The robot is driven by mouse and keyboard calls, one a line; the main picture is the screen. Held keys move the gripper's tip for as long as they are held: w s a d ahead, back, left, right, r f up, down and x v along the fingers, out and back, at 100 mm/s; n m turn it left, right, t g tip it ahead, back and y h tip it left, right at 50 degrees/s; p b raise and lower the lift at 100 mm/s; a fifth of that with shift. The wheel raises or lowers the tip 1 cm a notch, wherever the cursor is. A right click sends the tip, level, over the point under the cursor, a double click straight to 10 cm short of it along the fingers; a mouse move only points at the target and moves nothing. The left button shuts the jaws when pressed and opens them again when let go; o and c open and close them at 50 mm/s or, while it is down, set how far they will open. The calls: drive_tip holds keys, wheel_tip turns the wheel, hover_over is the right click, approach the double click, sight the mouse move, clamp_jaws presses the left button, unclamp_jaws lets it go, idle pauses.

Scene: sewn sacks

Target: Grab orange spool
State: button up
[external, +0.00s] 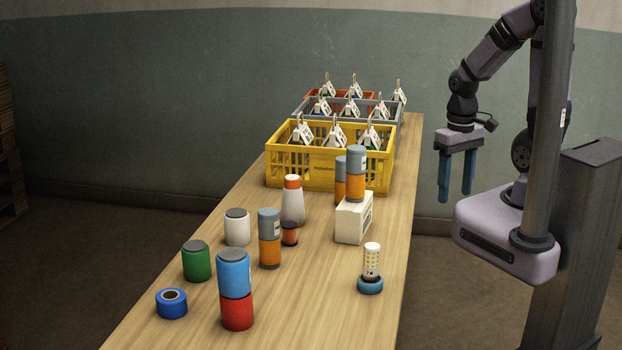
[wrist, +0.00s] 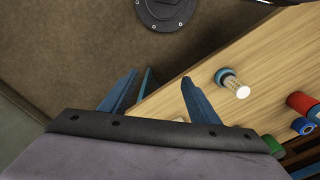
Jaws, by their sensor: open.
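A small orange-red spool with dark ends (external: 290,234) stands on the wooden table in the external view. It is close between an orange and grey-blue cylinder (external: 269,252) on its left and a white bottle with an orange cap (external: 293,207) behind it. I cannot make out the spool in the wrist view. My gripper (external: 455,197) hangs fingers down beyond the table's right edge, well away from the spool. Its two blue fingers are apart with nothing between them. They also show in the wrist view (wrist: 158,77), with floor and the table edge beyond.
Yellow (external: 330,181), grey and orange crates with tagged sacks fill the far table. A white box (external: 353,220) with orange and grey-blue cylinders near it stands right of the spool. A blue-over-red stack (external: 237,312) is in front. The table's front right is mostly clear.

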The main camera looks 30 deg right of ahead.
sight(291, 225)
drive_tip(key=w+a+r+n+t+y+b, duration=0.2)
drive_tip(key=w+a+t+b, duration=0.5)
drive_tip(key=w+a, duration=0.6)
drive_tip(key=w+a+r+n+t+y+b, duration=0.1)
drive_tip(key=w+a+n+t+y+b, duration=0.15)
drive_tip(key=w+a+t+b, duration=0.7)
drive_tip(key=w+f+g, duration=0.1)
drive_tip(key=f, duration=0.5)
drive_tip(key=w+a+f+g, duration=0.1)
drive_tip(key=w+f, duration=0.1)
drive_tip(key=f, duration=0.3)
drive_tip(key=w+f+g, duration=0.1)
drive_tip(key=f, duration=0.5)
drive_tip(key=shift+w+a+f+m+g, duration=0.25)
drive_tip(key=shift+a+f+g, duration=0.05)
drive_tip(key=shift+g, duration=0.05)
drive_tip(key=shift+p+x, duration=0.75)
drive_tip(key=shift+x, duration=2.9)
drive_tip(key=shift+r, duration=0.1)
drive_tip(key=c, duration=1.1)
